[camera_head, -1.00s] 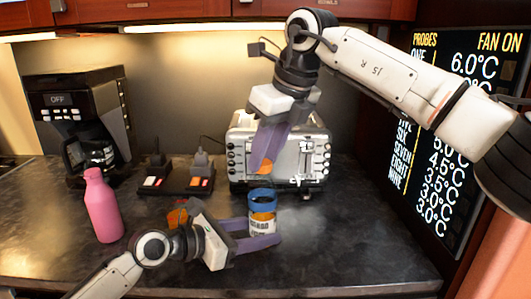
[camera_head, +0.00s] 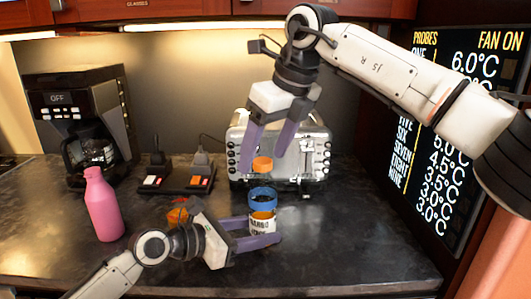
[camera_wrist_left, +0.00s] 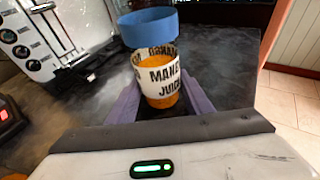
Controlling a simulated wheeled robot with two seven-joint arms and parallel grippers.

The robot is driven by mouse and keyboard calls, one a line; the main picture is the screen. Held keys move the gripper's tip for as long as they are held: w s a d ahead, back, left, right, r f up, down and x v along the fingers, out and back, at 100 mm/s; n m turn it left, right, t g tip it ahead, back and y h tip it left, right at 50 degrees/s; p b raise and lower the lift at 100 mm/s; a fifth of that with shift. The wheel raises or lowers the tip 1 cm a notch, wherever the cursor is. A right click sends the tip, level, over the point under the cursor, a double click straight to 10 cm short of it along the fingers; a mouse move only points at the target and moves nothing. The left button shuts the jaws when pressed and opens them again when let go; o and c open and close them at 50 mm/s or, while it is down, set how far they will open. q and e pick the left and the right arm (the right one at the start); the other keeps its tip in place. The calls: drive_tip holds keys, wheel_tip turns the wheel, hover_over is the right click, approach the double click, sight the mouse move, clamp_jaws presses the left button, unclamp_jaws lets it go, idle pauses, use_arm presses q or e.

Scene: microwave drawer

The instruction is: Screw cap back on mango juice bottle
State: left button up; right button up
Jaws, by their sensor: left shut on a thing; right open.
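The mango juice bottle (camera_head: 262,223) is a short clear jar with orange contents and a white label. It stands upright between the fingers of my left gripper (camera_head: 265,232), which is shut on it; the left wrist view also shows the bottle (camera_wrist_left: 160,75). A blue ring-shaped piece (camera_head: 262,199) is at its top; whether it is a rim or a lid I cannot tell. A small orange disc, maybe the cap (camera_head: 262,164), appears above the bottle between the fingertips of my right gripper (camera_head: 264,161). My right gripper is open, pointing down; contact with the disc is unclear.
A toaster (camera_head: 238,160) stands behind the bottle. A pink bottle (camera_head: 103,207), a coffee maker (camera_head: 75,95) and a switch panel (camera_head: 178,180) are to the left. An orange object (camera_head: 178,215) lies partly behind my left arm. The counter at right front is clear.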

drive_tip(key=shift+r, duration=2.85)
use_arm(q)
drive_tip(key=o, duration=0.9)
drive_tip(key=shift+c, duration=0.2)
drive_tip(key=v, duration=1.2)
drive_tip(key=shift+r, duration=0.1)
drive_tip(key=shift+s, duration=0.1)
use_arm(e)
drive_tip(key=shift+s+f, duration=0.1)
